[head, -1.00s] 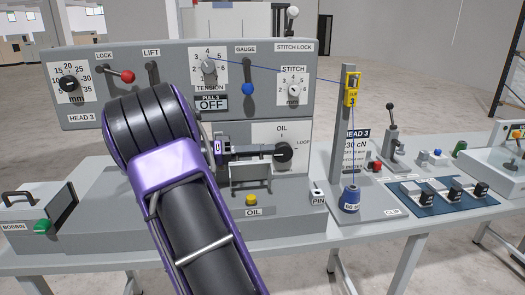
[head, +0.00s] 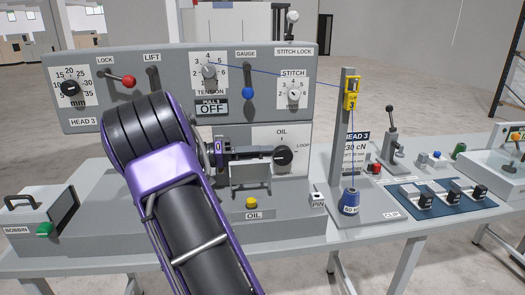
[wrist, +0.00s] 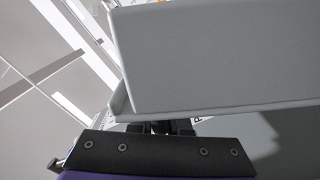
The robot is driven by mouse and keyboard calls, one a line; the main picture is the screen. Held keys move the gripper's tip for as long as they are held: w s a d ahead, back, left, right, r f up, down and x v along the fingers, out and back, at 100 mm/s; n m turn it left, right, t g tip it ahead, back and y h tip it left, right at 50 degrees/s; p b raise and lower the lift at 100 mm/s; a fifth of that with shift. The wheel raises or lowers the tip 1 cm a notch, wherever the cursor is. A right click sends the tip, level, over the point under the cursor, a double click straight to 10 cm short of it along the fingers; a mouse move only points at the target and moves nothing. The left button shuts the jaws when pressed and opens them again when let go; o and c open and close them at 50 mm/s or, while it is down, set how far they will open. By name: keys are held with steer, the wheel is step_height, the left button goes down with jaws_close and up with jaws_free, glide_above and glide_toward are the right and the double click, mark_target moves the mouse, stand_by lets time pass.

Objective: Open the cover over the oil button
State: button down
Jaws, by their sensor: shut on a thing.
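The yellow oil button (head: 251,203) sits on the machine base behind the OIL label and is exposed in the head view. The grey cover (head: 250,176) stands raised above and behind it. In the wrist view the cover's broad grey plate (wrist: 215,55) fills the upper right, close to the jaws. My gripper (head: 276,154) reaches in from the left at the cover's top edge, in front of the OIL dial. It is shut on the cover; the dark fingers (wrist: 160,127) show at the plate's lower edge, and the exact contact is partly hidden.
The OIL dial (head: 284,156) is close behind my fingertips. The PIN block (head: 318,198) and thread post (head: 345,130) stand to the right. The front of the base beside the OIL label is clear.

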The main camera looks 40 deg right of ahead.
steer(key=shift+f, duration=0.1)
steer(key=c, duration=0.9)
jaws_free()
steer(key=shift+w+a, duration=0.1)
steer(key=shift+a, duration=0.05)
steer(key=p+v, duration=0.1)
steer(key=v, duration=1.6)
steer(key=shift+a, duration=0.1)
